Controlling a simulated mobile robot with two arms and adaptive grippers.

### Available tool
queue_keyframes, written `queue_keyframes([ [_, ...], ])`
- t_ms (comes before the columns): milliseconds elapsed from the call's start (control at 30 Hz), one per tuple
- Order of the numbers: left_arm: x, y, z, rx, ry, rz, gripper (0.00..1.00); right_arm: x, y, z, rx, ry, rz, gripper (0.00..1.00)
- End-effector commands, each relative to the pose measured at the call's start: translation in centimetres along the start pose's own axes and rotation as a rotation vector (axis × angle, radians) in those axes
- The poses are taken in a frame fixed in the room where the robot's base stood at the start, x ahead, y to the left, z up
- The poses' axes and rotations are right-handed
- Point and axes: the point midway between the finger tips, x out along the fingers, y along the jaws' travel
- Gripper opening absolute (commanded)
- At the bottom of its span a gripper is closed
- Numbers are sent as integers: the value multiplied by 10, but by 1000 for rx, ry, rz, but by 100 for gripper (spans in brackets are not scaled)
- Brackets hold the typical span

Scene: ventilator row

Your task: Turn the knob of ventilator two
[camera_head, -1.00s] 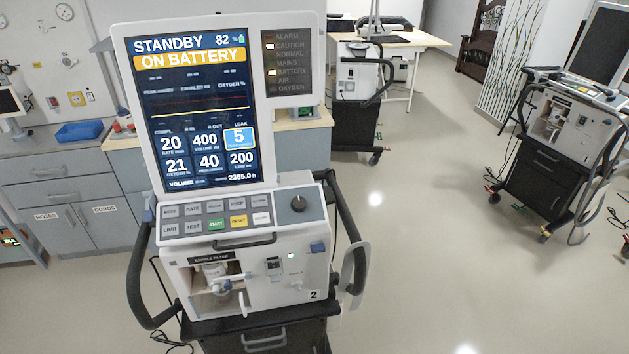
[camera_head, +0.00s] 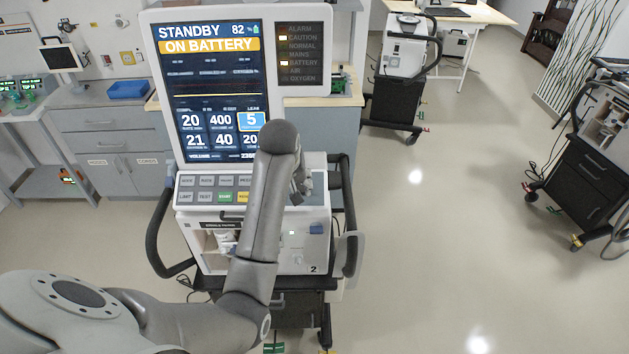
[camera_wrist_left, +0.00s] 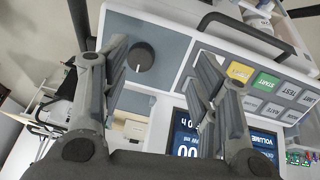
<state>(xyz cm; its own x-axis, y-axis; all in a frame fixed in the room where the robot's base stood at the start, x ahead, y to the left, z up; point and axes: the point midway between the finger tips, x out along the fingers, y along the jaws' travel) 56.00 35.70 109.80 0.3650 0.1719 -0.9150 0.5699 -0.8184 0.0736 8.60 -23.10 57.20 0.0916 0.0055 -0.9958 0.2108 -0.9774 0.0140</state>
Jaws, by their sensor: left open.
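Ventilator two (camera_head: 313,268), a white unit marked "2", stands upright in the head view, its screen (camera_head: 212,75) reading "STANDBY ON BATTERY". My left arm reaches across its front, and my left gripper (camera_head: 303,184) is at the right end of the button panel. The arm and gripper hide the knob in that view. In the left wrist view the dark round knob (camera_wrist_left: 140,57) with a white mark sits on a blue-grey panel. My open left gripper (camera_wrist_left: 160,57) has its fingers on either side of it in the picture, the knob nearer the left finger. Contact cannot be told. My right gripper is not in view.
Start (camera_wrist_left: 267,80) and reset (camera_wrist_left: 240,71) buttons lie beside the right finger in the wrist view. Black handles (camera_head: 348,215) flank the ventilator. Another ventilator (camera_head: 398,75) stands behind, and one (camera_head: 585,150) at the right. Floor between is clear.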

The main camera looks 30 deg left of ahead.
Motion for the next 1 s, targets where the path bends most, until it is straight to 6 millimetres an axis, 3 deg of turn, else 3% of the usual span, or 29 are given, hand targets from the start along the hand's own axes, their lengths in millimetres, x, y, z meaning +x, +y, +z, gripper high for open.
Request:
queue_keyframes([
  [33,-14,3,-12,-32,2,12,56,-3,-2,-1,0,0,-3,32],
  [133,-28,4,-24,-78,-5,23,56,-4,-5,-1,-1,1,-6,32],
  [333,-31,5,-30,-102,-12,28,56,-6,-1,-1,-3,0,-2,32],
  [800,43,7,-29,-101,-13,27,56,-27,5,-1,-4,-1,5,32],
  [1000,64,8,-29,-100,-11,28,56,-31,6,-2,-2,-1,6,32],
])
